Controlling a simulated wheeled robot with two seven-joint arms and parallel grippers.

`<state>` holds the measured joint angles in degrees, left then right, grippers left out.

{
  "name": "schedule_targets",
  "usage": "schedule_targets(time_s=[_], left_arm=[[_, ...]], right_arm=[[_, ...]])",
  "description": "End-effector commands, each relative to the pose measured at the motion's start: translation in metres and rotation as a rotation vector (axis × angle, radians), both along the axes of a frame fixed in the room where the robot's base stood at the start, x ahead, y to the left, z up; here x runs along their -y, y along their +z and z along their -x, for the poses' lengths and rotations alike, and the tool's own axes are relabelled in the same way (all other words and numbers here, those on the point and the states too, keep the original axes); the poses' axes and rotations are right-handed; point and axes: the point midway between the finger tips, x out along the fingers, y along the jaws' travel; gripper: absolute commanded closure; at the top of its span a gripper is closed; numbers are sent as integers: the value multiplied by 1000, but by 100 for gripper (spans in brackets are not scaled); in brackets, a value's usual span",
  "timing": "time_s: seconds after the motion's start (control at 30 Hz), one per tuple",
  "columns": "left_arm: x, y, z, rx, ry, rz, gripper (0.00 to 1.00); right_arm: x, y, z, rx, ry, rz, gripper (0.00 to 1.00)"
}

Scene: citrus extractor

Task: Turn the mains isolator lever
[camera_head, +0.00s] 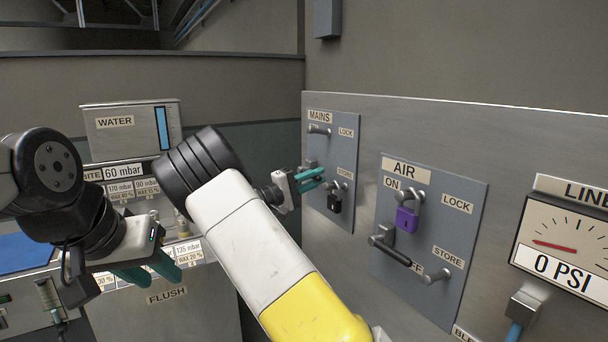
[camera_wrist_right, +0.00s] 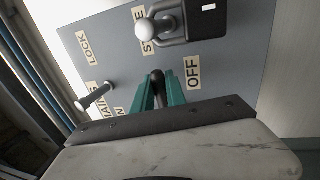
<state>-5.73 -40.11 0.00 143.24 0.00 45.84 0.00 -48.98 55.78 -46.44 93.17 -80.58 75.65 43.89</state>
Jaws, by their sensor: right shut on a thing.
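The mains panel (camera_head: 345,155) is on the wall left of the air panel, with MAINS, LOCK and STORE labels. My right gripper (camera_head: 312,178) is at its lower left part, its teal fingers closed together. In the right wrist view the fingers (camera_wrist_right: 162,92) are shut on the dark mains isolator lever (camera_wrist_right: 157,76), whose rounded end shows between them, beside the OFF label (camera_wrist_right: 193,72). Most of the lever is hidden. A black padlock (camera_head: 334,203) hangs on the STORE peg. My left gripper (camera_head: 148,272) is open and empty in front of the water unit.
The air panel (camera_head: 430,270) stands to the right, with a purple padlock (camera_head: 407,219) at its upper peg and a black-gripped lever (camera_head: 392,250). A gauge (camera_head: 560,245) reads 0 PSI. A metal peg (camera_wrist_right: 95,97) sticks out near my right fingers.

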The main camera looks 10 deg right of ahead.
Motion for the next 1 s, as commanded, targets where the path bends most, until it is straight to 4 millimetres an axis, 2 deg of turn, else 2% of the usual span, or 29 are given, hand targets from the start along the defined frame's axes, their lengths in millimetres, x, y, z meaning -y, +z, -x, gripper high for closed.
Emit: schedule_targets(time_s=[0.6,0.63,0.73,1.0], left_arm=[[0,0,0,0,0,0,64],[0,0,0,0,0,0,64],[0,0,0,0,0,0,64],[0,0,0,0,0,0,64]], right_arm=[[-1,-5,0,36,0,-17,100],[-1,-5,0,36,0,-17,79],[0,-5,0,36,1,-16,61],[0,-4,0,37,0,-15,61]])
